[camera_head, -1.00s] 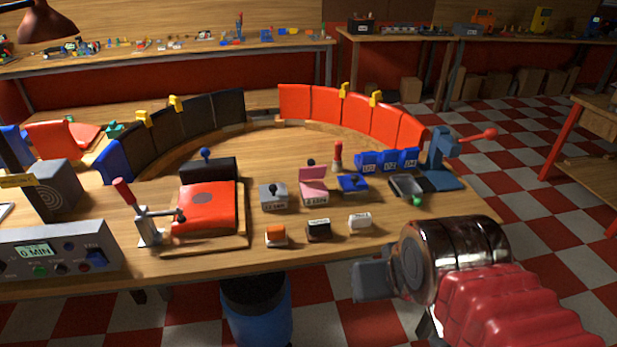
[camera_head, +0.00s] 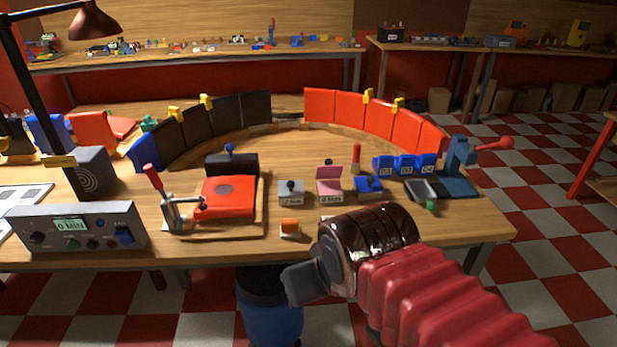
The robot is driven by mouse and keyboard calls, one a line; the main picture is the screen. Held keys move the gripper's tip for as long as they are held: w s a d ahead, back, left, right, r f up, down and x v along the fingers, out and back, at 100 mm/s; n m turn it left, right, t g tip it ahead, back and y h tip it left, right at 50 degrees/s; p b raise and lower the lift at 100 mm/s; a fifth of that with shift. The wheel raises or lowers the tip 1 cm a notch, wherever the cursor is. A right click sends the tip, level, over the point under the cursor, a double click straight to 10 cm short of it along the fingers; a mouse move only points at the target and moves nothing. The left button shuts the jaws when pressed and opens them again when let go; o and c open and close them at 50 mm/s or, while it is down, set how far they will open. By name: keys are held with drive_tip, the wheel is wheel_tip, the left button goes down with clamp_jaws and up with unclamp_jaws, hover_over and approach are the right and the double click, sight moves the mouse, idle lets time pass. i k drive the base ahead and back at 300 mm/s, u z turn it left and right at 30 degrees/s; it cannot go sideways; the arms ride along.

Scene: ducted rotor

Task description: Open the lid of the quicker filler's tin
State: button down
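A grey tin (camera_head: 291,193) with a dark knob on top and a small front label stands on the bench, its lid down. Right of it is a pink tin (camera_head: 329,190) with a label and a pink panel standing up at its back, like a raised lid. A low blue box (camera_head: 368,186) is further right. The labels are too small to read surely. My gripper (camera_head: 302,285), dark grey, is in front of the bench's front edge, below and nearer than the tins and apart from them. Its fingers cannot be told apart.
A red press plate (camera_head: 228,198) with a lever clamp (camera_head: 175,205) is left of the tins. An orange-topped block (camera_head: 289,228) sits at the front edge. Blue numbered blocks (camera_head: 405,166) and a blue lever press (camera_head: 460,165) are at right. A control box (camera_head: 78,230) is at left.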

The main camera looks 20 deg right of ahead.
sight(330, 171)
drive_tip(key=u, duration=0.4)
drive_tip(key=i, duration=1)
drive_tip(key=u, duration=0.05)
